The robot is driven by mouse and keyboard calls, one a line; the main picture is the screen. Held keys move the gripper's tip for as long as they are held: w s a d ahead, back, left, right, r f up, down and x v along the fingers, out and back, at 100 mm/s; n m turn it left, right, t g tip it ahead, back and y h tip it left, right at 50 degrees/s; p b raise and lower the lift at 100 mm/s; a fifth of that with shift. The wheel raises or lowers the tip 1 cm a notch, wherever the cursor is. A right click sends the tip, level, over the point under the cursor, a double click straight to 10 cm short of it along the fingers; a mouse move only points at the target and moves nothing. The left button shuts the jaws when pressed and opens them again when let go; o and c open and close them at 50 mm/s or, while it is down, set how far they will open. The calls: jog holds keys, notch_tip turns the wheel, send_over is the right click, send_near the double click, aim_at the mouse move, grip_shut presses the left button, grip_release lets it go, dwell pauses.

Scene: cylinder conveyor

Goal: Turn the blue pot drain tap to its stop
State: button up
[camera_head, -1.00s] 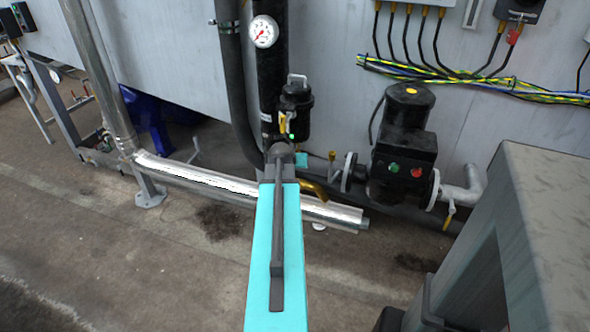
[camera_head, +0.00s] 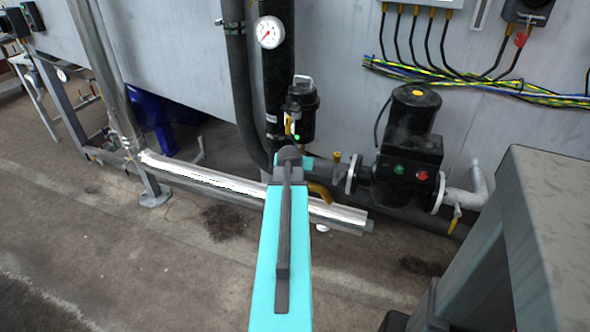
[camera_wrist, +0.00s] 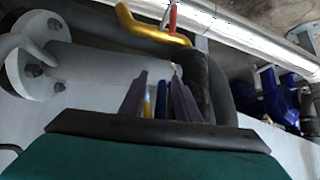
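My gripper's two fingers (camera_wrist: 158,97) stand apart in the wrist view. A narrow blue piece (camera_wrist: 161,100), perhaps the tap handle, shows between them with a yellow bit (camera_wrist: 149,104) beside it. I cannot tell whether the fingers touch either. In the head view, my arm covers the gripper and this spot. A black pot (camera_head: 301,115) with a yellow lever (camera_head: 288,124) stands just beyond the arm's end. A curved brass spout (camera_head: 319,192) pokes out right of the arm. A yellow bent tube (camera_wrist: 150,27) and a red lever (camera_wrist: 172,17) show in the wrist view.
A black pump (camera_head: 408,150) stands right of the arm, with a grey cabinet (camera_head: 545,190) nearer. A silver pipe (camera_head: 205,176) runs low at left and behind the arm. A blue machine (camera_head: 150,112) stands farther left. The floor at left is mostly open.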

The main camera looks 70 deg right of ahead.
jog(key=shift+r, duration=0.1)
jog(key=p+v, duration=0.2)
jog(key=v, duration=0.4)
dwell(0.4)
jog(key=p+v, duration=0.2)
jog(key=p, duration=0.4)
jog(key=shift+a+r+p, duration=0.15)
jog(key=shift+p, duration=0.15)
jog(key=r+p, duration=0.1)
jog(key=p, duration=0.5)
jog(key=shift+s+a, duration=0.1)
jog(key=shift+a, duration=0.25)
jog(key=a+r+p, duration=0.1)
jog(key=p, duration=0.5)
jog(key=shift+s, duration=0.15)
jog(key=shift+a+p, duration=0.15)
jog(key=shift+p, duration=0.35)
